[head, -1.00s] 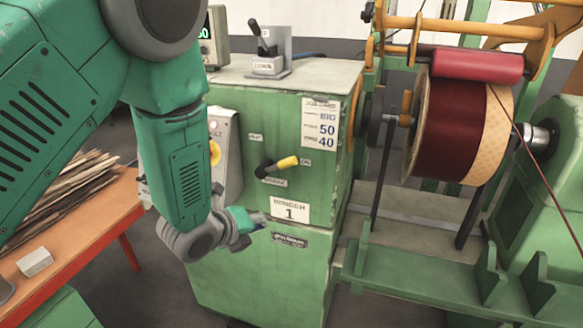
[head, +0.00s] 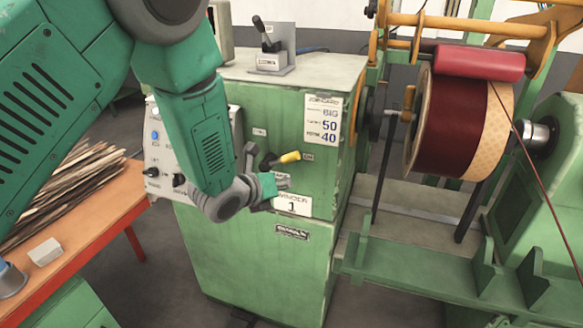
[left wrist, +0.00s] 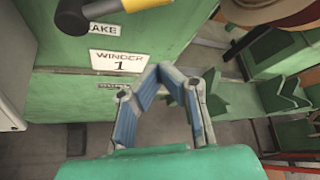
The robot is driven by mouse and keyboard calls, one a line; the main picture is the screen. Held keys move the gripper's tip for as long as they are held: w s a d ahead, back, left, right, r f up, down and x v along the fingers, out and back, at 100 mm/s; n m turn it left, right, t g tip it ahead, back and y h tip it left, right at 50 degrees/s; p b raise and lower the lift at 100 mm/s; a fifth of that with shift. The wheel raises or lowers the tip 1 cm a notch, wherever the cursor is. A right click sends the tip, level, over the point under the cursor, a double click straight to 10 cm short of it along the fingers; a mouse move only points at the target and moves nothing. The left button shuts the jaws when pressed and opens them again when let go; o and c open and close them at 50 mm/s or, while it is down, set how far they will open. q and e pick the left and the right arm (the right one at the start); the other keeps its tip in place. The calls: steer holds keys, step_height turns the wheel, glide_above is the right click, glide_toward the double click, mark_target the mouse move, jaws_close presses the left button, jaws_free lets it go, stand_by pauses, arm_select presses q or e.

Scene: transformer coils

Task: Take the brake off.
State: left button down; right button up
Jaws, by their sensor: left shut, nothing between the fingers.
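The brake lever (head: 283,158), black with a yellow grip, sticks out of the front of the green winder cabinet (head: 240,270). Its grip points right and slightly up, toward a small label (head: 308,156) that seems to read ON. Another small label (head: 259,132) sits above and left of the pivot. My left gripper (head: 285,180) is shut and empty, just below the lever, with a gap visible between them. In the left wrist view, the shut fingers (left wrist: 160,70) are below and right of the lever (left wrist: 90,12), whose grip is cut by the top edge. My right gripper is out of view.
A WINDER 1 plate (head: 292,204) is below the lever. A control box (head: 160,150) with knobs stands left of the cabinet, partly behind my left arm. A dark red coil (head: 450,120) is on the right. An orange table (head: 100,245) with wooden strips is at left.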

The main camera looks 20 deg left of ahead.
mark_target(283, 158)
arm_select(q)
steer(key=w+p, duration=0.1)
steer(key=w, duration=0.5)
steer(key=shift+w+a+r+p, duration=0.15)
steer(key=shift+w+r+p, duration=0.1)
steer(key=shift+p, duration=0.1)
steer(key=shift+s+r, duration=0.1)
steer(key=shift+r+n, duration=0.15)
steer(key=shift+n, duration=0.15)
